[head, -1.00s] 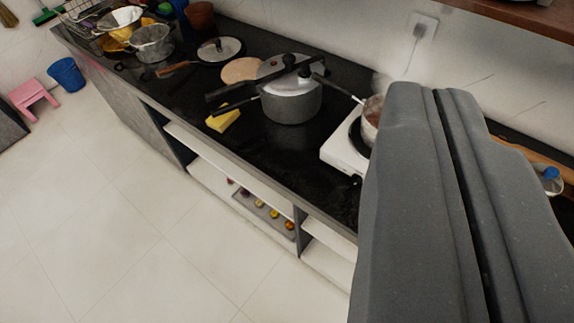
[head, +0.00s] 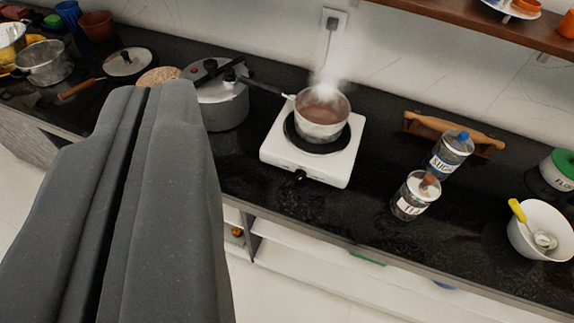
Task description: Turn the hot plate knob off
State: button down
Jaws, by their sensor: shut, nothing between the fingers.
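The white hot plate (head: 335,172) stands on the black counter in the middle of the head view. Its small black knob (head: 300,176) is on the front edge, facing me; I cannot tell its setting. A steaming saucepan (head: 322,128) with brown liquid sits on the black burner. My gripper (head: 150,95) fills the lower left of the view, large and close to the camera. Its two grey fingers are pressed together with nothing between them. It is to the left of the hot plate and knob in the picture, apart from them.
A pressure cooker (head: 222,105) stands just left of the hot plate. Sugar (head: 447,155) and tea (head: 414,196) jars and a white bowl (head: 540,230) are to the right. A wall socket (head: 333,20) and shelf (head: 480,25) are behind.

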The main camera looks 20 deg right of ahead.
aim_at(300, 173)
jog(key=i, duration=0.95)
